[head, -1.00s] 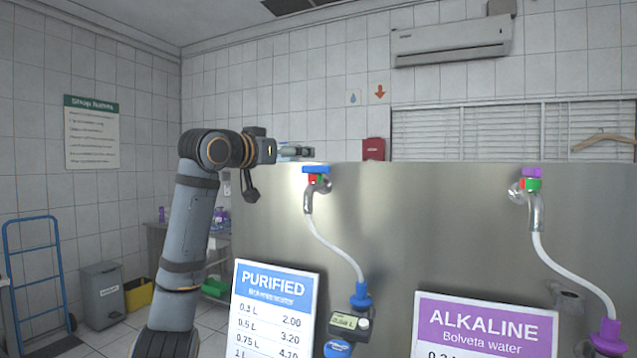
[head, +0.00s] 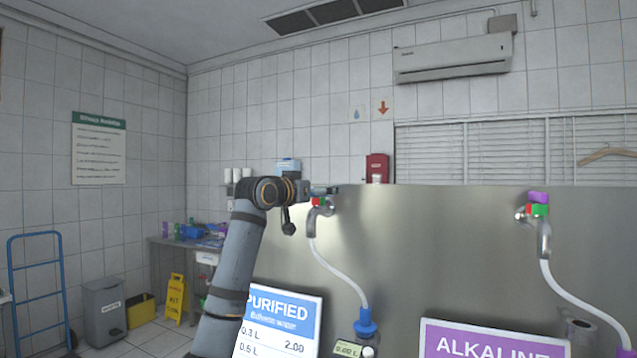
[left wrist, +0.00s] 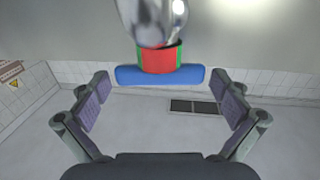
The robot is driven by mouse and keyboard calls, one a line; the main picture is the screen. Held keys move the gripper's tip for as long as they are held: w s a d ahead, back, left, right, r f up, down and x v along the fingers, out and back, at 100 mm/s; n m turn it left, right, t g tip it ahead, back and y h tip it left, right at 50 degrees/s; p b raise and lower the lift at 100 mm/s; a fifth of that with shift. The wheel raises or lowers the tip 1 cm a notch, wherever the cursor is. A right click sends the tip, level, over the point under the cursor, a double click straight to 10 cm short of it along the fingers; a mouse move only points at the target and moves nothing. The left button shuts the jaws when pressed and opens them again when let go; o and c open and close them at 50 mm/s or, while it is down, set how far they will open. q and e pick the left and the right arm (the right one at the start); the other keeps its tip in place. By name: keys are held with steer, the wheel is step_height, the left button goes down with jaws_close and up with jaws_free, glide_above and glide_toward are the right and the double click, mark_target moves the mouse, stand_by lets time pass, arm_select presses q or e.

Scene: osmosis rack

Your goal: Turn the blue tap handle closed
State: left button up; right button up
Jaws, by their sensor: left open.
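The blue tap handle (left wrist: 160,75) shows in the left wrist view as a crosswise bar on a red and green collar (left wrist: 158,59) of a chrome tap. It lies between the two open fingers of my left gripper (left wrist: 160,100), ahead of their tips, with a gap on both sides. In the head view my left gripper (head: 325,190) is at the chrome tap (head: 314,222) above the purified sign and covers most of the blue handle. My right gripper is not in view.
A steel panel (head: 430,255) carries the taps. A second tap with a purple handle (head: 538,197) stands at the right. A white hose (head: 340,268) hangs below the near tap. The purified sign (head: 280,318) and alkaline sign (head: 490,342) stand in front of the panel.

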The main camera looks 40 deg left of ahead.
arm_select(q)
steer(key=shift+w, duration=0.2)
steer(key=shift+c, duration=1.3)
steer(key=c, duration=0.8)
steer(key=shift+r+n+y+p, duration=0.1)
steer(key=shift+n+y+p, duration=0.3)
steer(key=shift+y, duration=0.2)
steer(key=shift+n+g+y, duration=0.3)
steer(key=shift+n+y, duration=0.1)
steer(key=shift+y, duration=0.2)
steer(key=o, duration=1.1)
steer(key=shift+c, duration=0.2)
